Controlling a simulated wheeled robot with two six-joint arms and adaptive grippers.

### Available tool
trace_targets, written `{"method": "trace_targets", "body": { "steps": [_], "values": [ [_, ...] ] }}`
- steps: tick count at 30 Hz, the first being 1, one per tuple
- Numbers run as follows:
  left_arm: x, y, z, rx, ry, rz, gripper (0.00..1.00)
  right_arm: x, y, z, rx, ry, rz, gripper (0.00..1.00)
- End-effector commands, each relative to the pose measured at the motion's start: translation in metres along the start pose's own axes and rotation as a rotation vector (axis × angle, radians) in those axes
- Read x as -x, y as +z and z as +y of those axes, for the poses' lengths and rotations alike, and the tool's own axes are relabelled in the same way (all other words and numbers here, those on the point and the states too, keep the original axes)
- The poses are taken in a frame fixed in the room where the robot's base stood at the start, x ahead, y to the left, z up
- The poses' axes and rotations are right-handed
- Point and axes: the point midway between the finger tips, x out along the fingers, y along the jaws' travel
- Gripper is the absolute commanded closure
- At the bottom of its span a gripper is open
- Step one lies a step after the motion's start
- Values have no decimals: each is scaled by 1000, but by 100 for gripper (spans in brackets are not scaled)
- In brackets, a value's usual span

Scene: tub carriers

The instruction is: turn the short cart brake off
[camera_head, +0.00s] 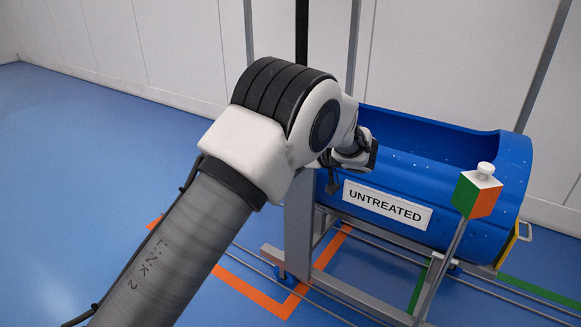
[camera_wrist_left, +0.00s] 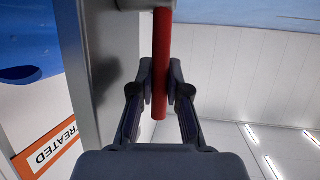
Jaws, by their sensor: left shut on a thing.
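The cart in the head view carries a blue half-open tub (camera_head: 440,165) with a white label (camera_head: 388,203) reading UNTREATED, on a grey metal frame (camera_head: 298,225). My left arm reaches across from the left to the cart's left end. My left gripper (camera_head: 352,160) is small and partly hidden behind my own wrist there. In the left wrist view its two dark fingers (camera_wrist_left: 161,85) are closed on a red bar-shaped handle (camera_wrist_left: 162,45), one on each side. My right gripper is not in view.
A post with a white, orange and green block (camera_head: 478,192) stands at front right of the tub. Orange tape (camera_head: 250,290) and rails mark the blue floor. A grey upright (camera_wrist_left: 100,70) stands close beside the handle. The floor at left is clear.

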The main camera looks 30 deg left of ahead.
Motion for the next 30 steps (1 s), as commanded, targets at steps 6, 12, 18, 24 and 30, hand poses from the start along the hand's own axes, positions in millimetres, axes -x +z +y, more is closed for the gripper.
{"method": "trace_targets", "body": {
  "steps": [6, 12, 18, 24, 30],
  "values": [
    [0, 2, 0, -8, -1, 22, 100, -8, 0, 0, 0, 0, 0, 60],
    [0, 1, 0, -9, -2, 23, 100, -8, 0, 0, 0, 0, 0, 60],
    [0, 2, 0, -9, -2, 22, 59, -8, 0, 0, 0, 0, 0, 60],
    [0, 1, 0, -7, -2, 23, 59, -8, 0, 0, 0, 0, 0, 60],
    [0, 0, 0, -7, -1, 23, 59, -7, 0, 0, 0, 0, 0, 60]
  ]
}}
